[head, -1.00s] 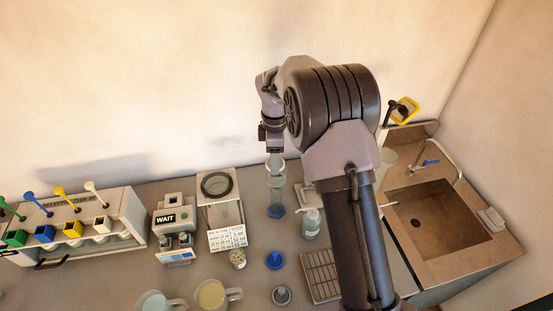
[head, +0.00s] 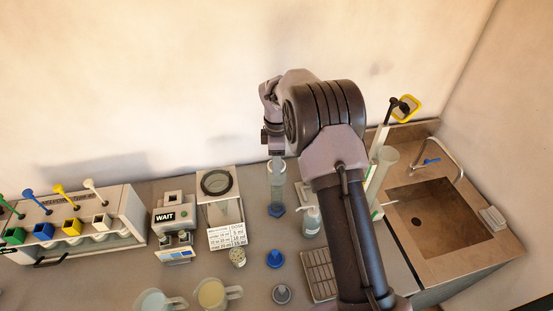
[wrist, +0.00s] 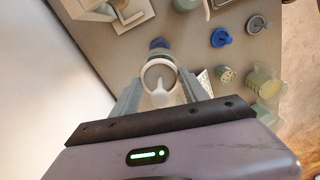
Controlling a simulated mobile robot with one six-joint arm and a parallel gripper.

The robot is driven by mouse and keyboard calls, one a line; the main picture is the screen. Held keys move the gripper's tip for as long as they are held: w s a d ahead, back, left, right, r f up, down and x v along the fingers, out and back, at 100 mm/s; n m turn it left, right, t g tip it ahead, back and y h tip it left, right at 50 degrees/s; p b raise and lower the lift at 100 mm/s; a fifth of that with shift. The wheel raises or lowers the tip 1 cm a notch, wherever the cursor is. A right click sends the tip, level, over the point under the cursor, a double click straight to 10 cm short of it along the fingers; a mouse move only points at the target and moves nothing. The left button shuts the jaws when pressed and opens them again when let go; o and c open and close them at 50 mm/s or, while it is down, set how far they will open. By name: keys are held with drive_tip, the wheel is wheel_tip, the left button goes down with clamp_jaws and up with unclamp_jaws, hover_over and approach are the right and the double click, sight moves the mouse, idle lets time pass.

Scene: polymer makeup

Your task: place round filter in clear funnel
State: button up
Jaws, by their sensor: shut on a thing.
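My gripper (head: 277,160) points down above the back of the bench. Its fingers are on either side of a pale round piece (wrist: 158,62), which looks like the round filter. It has a light rim, a grey middle and a white pointed shape in its lower part. In the head view it shows as a pale ring at the fingertips, in line with a tall clear cylinder on a blue base (head: 277,210); I cannot tell whether they touch. To the left, a pale stand has a dark ring (head: 217,183) on top. A cone-like clear shape below it may be the clear funnel.
A blue stopper-like piece (head: 275,259), a grey one (head: 282,294) and a dotted cup (head: 238,257) stand in front. Two beakers are at the front. The sink (head: 430,213) is at the right.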

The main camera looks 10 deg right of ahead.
drive_tip(key=o, duration=1.4)
drive_tip(key=shift+c, duration=0.2)
